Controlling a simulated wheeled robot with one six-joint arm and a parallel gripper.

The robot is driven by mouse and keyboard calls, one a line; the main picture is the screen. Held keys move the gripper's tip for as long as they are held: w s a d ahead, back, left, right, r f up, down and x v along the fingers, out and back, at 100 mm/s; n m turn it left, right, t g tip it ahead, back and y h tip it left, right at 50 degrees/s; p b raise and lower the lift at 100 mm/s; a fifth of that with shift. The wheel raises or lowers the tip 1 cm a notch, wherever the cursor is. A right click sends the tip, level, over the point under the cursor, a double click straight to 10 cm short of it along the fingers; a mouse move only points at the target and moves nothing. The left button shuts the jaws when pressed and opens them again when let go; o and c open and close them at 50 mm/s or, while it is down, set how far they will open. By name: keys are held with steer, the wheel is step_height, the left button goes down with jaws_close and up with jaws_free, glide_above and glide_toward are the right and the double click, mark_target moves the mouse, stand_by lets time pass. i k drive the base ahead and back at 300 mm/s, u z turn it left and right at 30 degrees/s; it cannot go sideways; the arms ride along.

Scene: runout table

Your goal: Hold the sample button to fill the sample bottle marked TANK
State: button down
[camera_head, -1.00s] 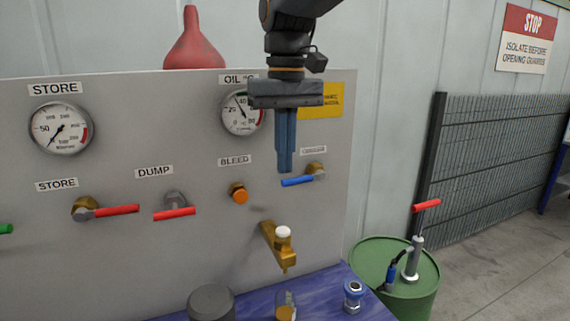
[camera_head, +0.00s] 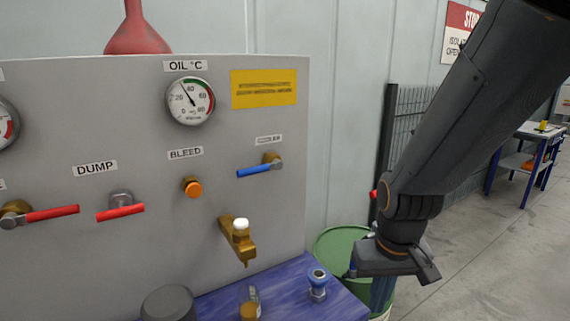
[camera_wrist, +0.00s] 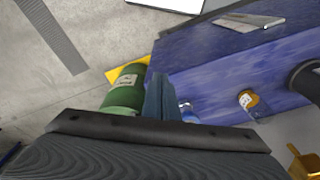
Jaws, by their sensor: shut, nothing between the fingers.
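A brass sample tap (camera_head: 238,240) with a white button (camera_head: 241,223) on top sticks out of the grey panel; part of a brass fitting also shows at the wrist view's right edge (camera_wrist: 304,162). A small clear bottle with amber liquid (camera_head: 249,303) stands on the blue bench below the tap; it also shows in the wrist view (camera_wrist: 248,100). Its label is too small to read, so I cannot tell whether it says TANK. My gripper (camera_head: 382,297) is shut and empty, pointing down right of the bench, in front of the green drum. The gripper also shows in the wrist view (camera_wrist: 158,92).
A blue-and-silver fitting (camera_head: 317,284) stands on the blue bench (camera_head: 283,290) between bottle and gripper. A dark round object (camera_head: 168,304) is left of the bottle. The green drum (camera_head: 330,242) is partly behind my arm. Red and blue levers and an orange BLEED button (camera_head: 193,187) project from the panel.

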mark_target(241, 223)
steer(key=u, duration=1)
steer(key=k, duration=0.2)
